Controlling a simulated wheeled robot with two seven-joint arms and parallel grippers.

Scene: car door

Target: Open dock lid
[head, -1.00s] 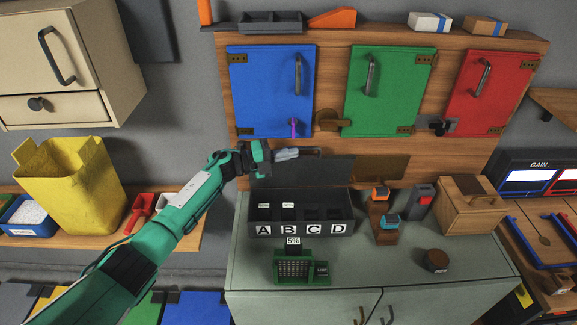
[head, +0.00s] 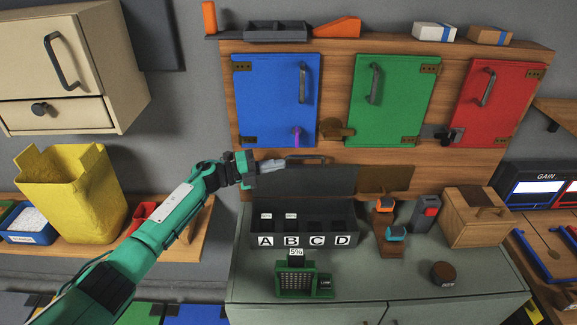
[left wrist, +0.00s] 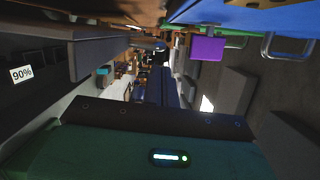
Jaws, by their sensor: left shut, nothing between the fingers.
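The dock (head: 348,240) is a dark box marked A, B, C and D on the grey cabinet top. Its dark lid (head: 315,182) stands raised at the back, close to the wooden panel, with a bar handle (head: 308,158) along its top edge. The compartments show from above; A and B hold small white-labelled items. My left gripper (head: 272,164) is shut and empty, pointing right at the lid's upper left, near the handle's left end. I cannot tell whether it touches the lid. My right gripper is not in view.
Blue (head: 270,95), green (head: 385,100) and red (head: 490,100) doors are shut above. A green device (head: 296,280) stands in front of the dock. Orange and blue-topped tools (head: 390,235) and a wooden box (head: 478,216) stand to the right.

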